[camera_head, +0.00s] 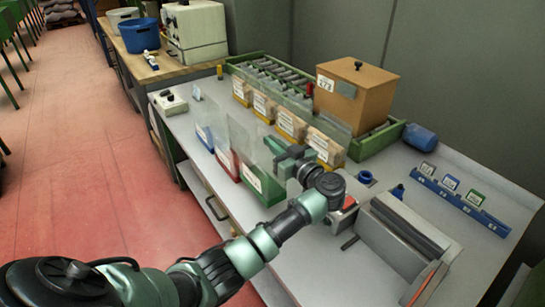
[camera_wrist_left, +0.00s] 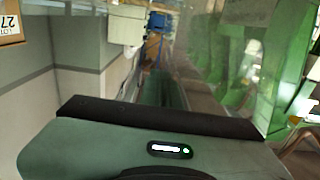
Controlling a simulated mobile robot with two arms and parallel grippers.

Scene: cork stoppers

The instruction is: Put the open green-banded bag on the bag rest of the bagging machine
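The green-banded bag (camera_head: 264,186) stands on the grey bench, a clear bag with a green band and white label at its bottom. My left gripper (camera_head: 287,160) is at the upper right of this bag; I cannot tell whether it touches it. Its fingertips are hard to make out, so its opening is unclear. In the left wrist view, clear film and green surfaces (camera_wrist_left: 285,75) fill the right side, beyond my gripper's dark edge. The bagging machine (camera_head: 405,240), a grey box with a dark bar, stands at the lower right. My left arm partly hides the area beside it, and I cannot single out the bag rest.
A red-banded bag (camera_head: 227,160) and a blue-banded bag (camera_head: 205,138) stand to the left. Several filled paper bags (camera_head: 291,124) stand behind. A brown box (camera_head: 353,92) sits over a green-framed roller track (camera_head: 270,70). A blue card holder (camera_head: 460,202) is at the right.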

